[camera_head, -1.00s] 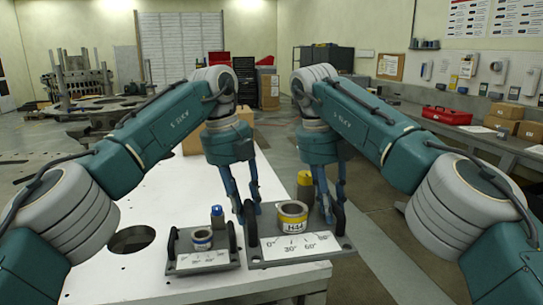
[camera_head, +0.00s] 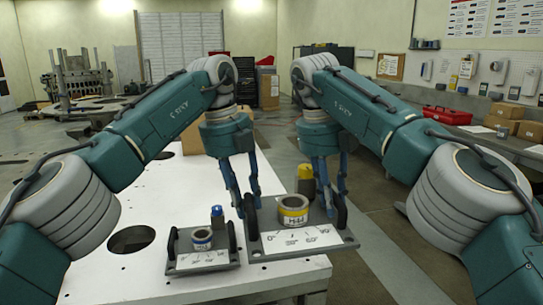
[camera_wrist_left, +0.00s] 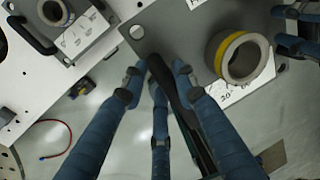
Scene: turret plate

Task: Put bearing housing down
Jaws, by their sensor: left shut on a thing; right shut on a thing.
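The bearing housing is a grey plate (camera_head: 335,236) with a yellow-banded ring (camera_head: 293,212), a white angle scale and two black handles. My left gripper (camera_head: 247,203) is shut on its left handle. The wrist view shows the left fingers (camera_wrist_left: 160,80) around the dark handle bar. My right gripper (camera_head: 332,205) is shut on the right handle; its fingers (camera_wrist_left: 298,28) show at the wrist view's upper right. The plate lies at the white table's right corner and reaches past its edge in the head view. I cannot tell whether it touches the table.
A yellow bottle (camera_head: 305,178) is behind the large ring. The white table (camera_head: 110,280) has a round hole (camera_head: 132,239) and free room at left.

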